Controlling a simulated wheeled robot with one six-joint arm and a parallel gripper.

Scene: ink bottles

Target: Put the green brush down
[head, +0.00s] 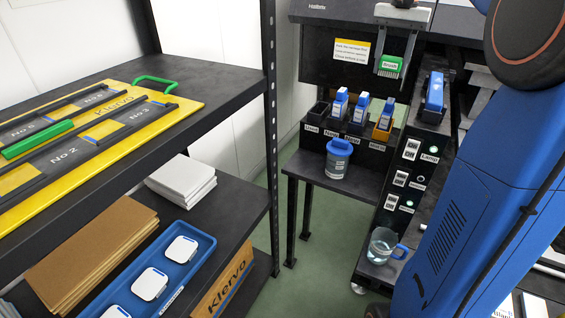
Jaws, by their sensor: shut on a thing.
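The green brush (390,64), a small green block with a white label, hangs between the grey fingers of my gripper (390,73) at the top of the head view. My gripper is shut on it. It appears in front of the black machine's upper panel, above and to the right of the ink bottles. I cannot tell its exact distance from the panel. The brush's far side is hidden.
Blue-capped ink bottles (361,110) stand in a labelled black rack. A blue-lidded jar (338,158) stands on the ledge below. A glass beaker (382,246) stands lower right. A yellow board (190,104) lies on the left shelf. A blue tray (205,238) holds white pieces.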

